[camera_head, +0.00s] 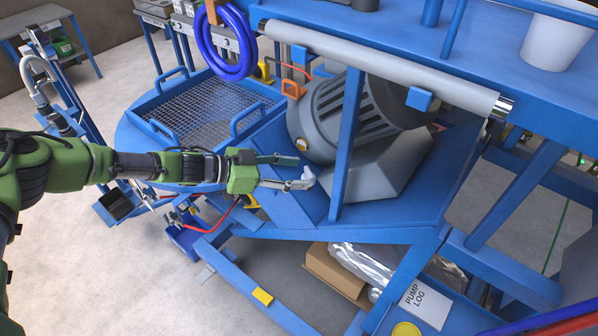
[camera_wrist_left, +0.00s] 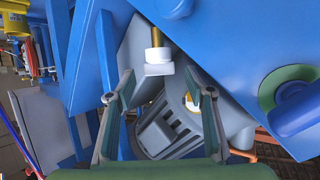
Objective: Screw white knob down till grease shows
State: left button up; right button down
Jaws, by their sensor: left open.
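The white knob (camera_wrist_left: 158,62) shows in the left wrist view below a brass-coloured stem (camera_wrist_left: 156,36). It lies ahead, between the two spread fingertips of my left gripper (camera_wrist_left: 160,76), with gaps on both sides. In the head view my left gripper (camera_head: 303,171) is open at the front of the grey motor (camera_head: 336,115). A small white part (camera_head: 307,174) shows at its lower fingertip; I cannot tell for sure whether it is the knob. No grease can be made out. My right gripper is out of view.
A blue frame post (camera_head: 347,140) stands just right of the gripper, beneath a grey roller (camera_head: 380,66). A mesh-topped blue tank (camera_head: 205,112) is behind left. Below are a cardboard box (camera_head: 335,272) and a pump log sheet (camera_head: 424,305). The floor at lower left is clear.

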pick_arm(q)
jog(key=v, duration=1)
jog(key=shift+a, duration=0.1)
